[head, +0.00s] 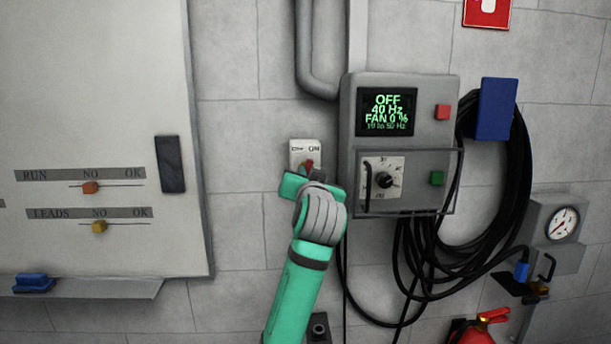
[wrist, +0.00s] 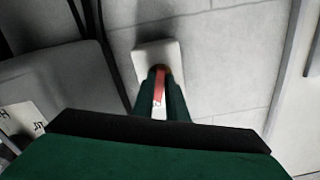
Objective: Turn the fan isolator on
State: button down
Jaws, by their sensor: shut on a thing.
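The fan isolator (head: 304,147) is a small pale box on the wall, left of the grey control unit, with OFF and ON style lettering partly readable on its face. Its red handle (head: 309,165) shows just above my gripper (head: 308,176). In the wrist view the isolator's pale plate (wrist: 150,53) is straight ahead, and the red handle (wrist: 159,84) lies between the two green fingers of my gripper (wrist: 160,98), which are shut on it. The lower part of the isolator is hidden by my gripper in the head view.
The control unit (head: 406,88) reads OFF, 40 Hz, FAN 0 %. It has a red button (head: 442,111), a green button (head: 437,178), a dial (head: 386,180) and a clear cover close right of my gripper. Black cables (head: 425,262) hang right. A whiteboard (head: 95,120) stands left.

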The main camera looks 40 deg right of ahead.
jog(key=shift+f+m, duration=0.15)
jog(key=shift+m, duration=2.35)
jog(key=c, duration=1.8)
grip_release()
jog(key=shift+o, duration=0.2)
jog(key=shift+s, duration=0.1)
jog(key=v, duration=1)
jog(key=shift+s+a, duration=0.2)
